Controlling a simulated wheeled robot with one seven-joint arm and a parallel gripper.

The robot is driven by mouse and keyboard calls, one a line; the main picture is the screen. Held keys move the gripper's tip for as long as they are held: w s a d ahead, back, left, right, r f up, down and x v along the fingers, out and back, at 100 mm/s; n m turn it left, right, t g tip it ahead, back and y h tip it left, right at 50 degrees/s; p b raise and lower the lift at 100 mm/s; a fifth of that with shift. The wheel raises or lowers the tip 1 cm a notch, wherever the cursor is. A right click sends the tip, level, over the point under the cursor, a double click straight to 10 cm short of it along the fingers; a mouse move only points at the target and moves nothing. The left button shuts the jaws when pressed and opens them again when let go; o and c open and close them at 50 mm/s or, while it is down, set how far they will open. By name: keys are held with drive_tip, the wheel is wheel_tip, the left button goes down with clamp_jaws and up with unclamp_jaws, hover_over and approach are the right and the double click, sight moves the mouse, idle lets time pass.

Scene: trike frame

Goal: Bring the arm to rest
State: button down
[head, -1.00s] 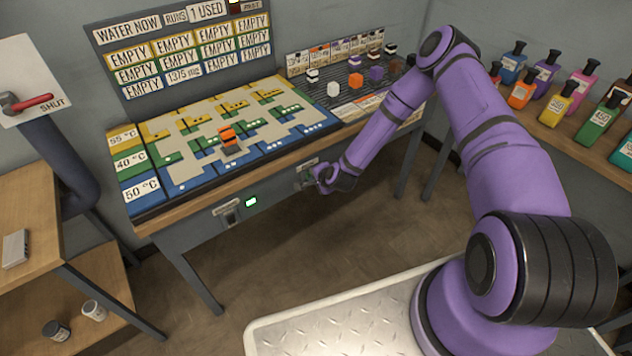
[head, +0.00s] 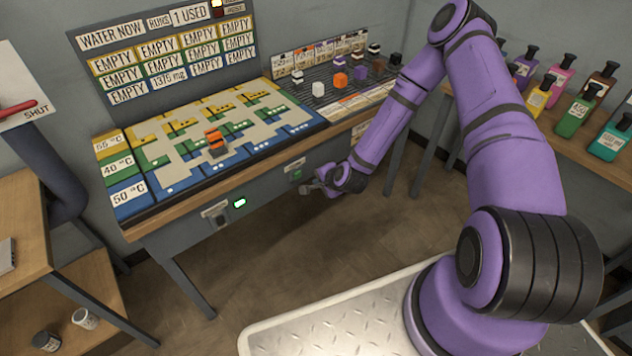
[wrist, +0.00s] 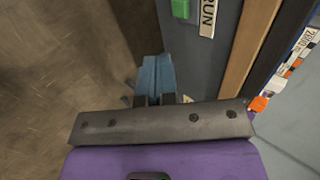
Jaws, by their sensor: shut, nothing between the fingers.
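My purple arm (head: 500,130) reaches from the right toward the front of the bench. My gripper (head: 308,187) hangs in the air before the bench's front panel, a little below and right of the green button on the plate there. The green RUN button (wrist: 181,8) is at the top of the wrist view, apart from the fingers.
The bench (head: 165,235) carries a coloured board with an orange-and-grey block (head: 215,142). A rack with small blocks stands at its right. Bottles line a shelf (head: 600,160) at the right. A wooden shelf unit (head: 25,220) stands at the left. The floor before the bench is clear.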

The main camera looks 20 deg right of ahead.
drive_tip(key=shift+r, duration=0.15)
idle(0.4)
drive_tip(key=s+d+r+n+g+h, duration=0.15)
drive_tip(key=r+n, duration=0.35)
drive_tip(key=r, duration=1.2)
drive_tip(key=s+d+r+n+g+h, duration=0.1)
drive_tip(key=s+d+r+n, duration=0.3)
drive_tip(key=r, duration=1.3)
drive_tip(key=s+a+r+n, duration=0.1)
drive_tip(key=s+r+n, duration=0.2)
drive_tip(key=s+r, duration=0.9)
drive_tip(key=s+r+n, duration=0.1)
drive_tip(key=s+r, duration=0.3)
drive_tip(key=s, duration=0.3)
drive_tip(key=s+r+n+g, duration=0.1)
drive_tip(key=s+r, duration=0.3)
drive_tip(key=s, duration=0.4)
drive_tip(key=shift+s, duration=0.25)
drive_tip(key=shift+d+h, duration=0.1)
drive_tip(key=shift+h, duration=0.15)
idle(0.9)
